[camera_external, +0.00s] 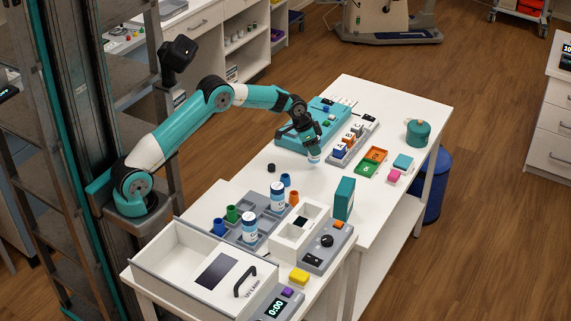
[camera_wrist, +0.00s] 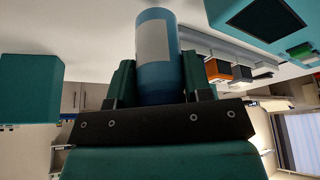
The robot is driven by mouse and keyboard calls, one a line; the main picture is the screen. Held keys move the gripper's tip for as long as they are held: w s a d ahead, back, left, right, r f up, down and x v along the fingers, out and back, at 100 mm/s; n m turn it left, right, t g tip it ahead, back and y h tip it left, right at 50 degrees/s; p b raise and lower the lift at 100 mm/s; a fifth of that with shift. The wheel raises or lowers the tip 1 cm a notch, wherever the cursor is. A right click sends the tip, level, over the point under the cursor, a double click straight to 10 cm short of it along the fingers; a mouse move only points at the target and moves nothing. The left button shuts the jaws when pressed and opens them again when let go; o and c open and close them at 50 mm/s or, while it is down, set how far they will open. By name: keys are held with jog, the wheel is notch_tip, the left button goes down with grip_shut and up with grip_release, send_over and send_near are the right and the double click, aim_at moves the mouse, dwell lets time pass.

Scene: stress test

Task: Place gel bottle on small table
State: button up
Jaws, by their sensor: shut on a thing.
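My gripper (camera_external: 309,146) is above the white table (camera_external: 236,190) in the external view, pointing down. It is shut on a bottle (camera_external: 314,158), which I take for the gel bottle, and its lower end shows just under the fingers. In the wrist view the bottle (camera_wrist: 158,60) is blue with a pale label, held between the two fingers (camera_wrist: 160,85). The external view does not clearly show whether the bottle touches the table. I cannot tell which surface is the small table.
Two similar white-and-blue bottles (camera_external: 277,197) stand in a grey tray (camera_external: 262,216) nearer the front. A teal box (camera_external: 344,198), an orange and green tray (camera_external: 371,163) and a block rack (camera_external: 352,146) stand nearby. The tabletop left of the gripper is mostly clear.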

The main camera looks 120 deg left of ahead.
jog(key=shift+f, duration=1.4)
jog(key=shift+f, duration=0.2)
jog(key=o, duration=1)
